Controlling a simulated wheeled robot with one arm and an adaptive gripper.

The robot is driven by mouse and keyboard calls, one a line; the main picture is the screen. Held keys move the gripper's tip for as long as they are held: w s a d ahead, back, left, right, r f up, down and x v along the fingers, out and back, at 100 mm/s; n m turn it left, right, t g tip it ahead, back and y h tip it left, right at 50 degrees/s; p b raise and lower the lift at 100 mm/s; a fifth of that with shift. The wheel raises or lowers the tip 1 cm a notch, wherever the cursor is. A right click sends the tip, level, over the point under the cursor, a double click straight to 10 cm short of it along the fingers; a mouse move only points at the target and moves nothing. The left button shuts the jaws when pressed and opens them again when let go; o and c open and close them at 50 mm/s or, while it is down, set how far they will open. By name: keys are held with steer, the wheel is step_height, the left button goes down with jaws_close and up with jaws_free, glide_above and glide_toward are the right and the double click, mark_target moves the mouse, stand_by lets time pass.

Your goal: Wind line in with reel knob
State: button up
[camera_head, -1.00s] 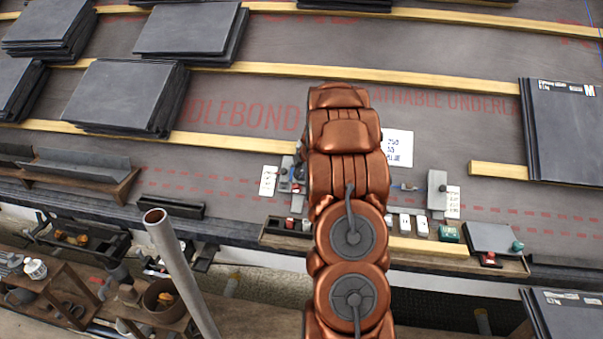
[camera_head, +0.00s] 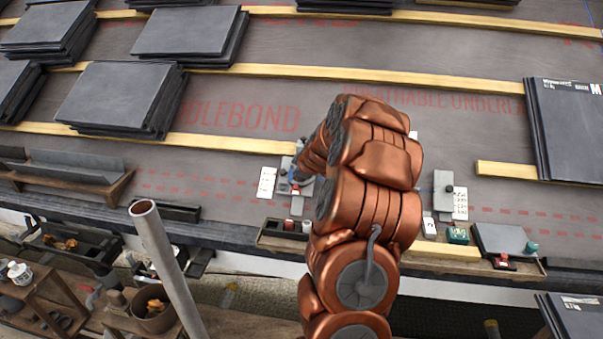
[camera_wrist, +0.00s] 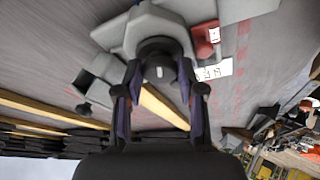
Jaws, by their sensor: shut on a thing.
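In the wrist view, the dark round reel knob (camera_wrist: 158,58) sits between the two purple-padded fingers of my gripper (camera_wrist: 158,76), which is shut on it. The grey reel body (camera_wrist: 143,28) lies just beyond the knob. In the head view, a grey device (camera_head: 285,172) with a white label beside it stands on the membrane, at the left of my copper arm. My arm hides most of the gripper, the knob and the stretch to the right.
A wooden tray (camera_head: 276,242) with small red and white items runs along the front edge, partly behind my arm. Slate stacks (camera_head: 120,95) lie at left, and another slate stack (camera_head: 566,130) at right. Wooden battens (camera_head: 230,143) cross the roof. A grey pole (camera_head: 165,265) rises at front left.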

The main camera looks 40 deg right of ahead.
steer(key=m+p, duration=0.1)
steer(key=m, duration=0.1)
steer(key=m+h+p, duration=0.1)
steer(key=m, duration=0.1)
steer(key=m+h+p, duration=0.1)
steer(key=p, duration=0.1)
steer(key=shift+a+m, duration=0.25)
steer(key=shift+m, duration=0.15)
steer(key=shift+r+m+h+p, duration=0.15)
steer(key=shift+m+h+p, duration=0.25)
steer(key=shift+m+p, duration=0.6)
steer(key=m+g+h+p, duration=0.1)
steer(key=m+p, duration=0.4)
steer(key=shift+w+a, duration=0.1)
steer(key=m+g+h+p, duration=0.1)
steer(key=m+p, duration=0.3)
steer(key=shift+w, duration=0.1)
steer(key=shift+m+g+p, duration=0.5)
steer(key=shift+m+p, duration=0.3)
steer(key=shift+m, duration=0.3)
steer(key=m+g+p, duration=0.1)
steer(key=m, duration=0.1)
steer(key=m+p, duration=0.2)
steer(key=m, duration=0.1)
steer(key=shift+w+g+h, duration=0.15)
steer(key=shift+g+h, duration=0.15)
steer(key=shift+g, duration=0.1)
steer(key=shift+f+m+g+p, duration=0.25)
steer(key=shift+m+g+p, duration=0.05)
steer(key=shift+m+p, duration=0.3)
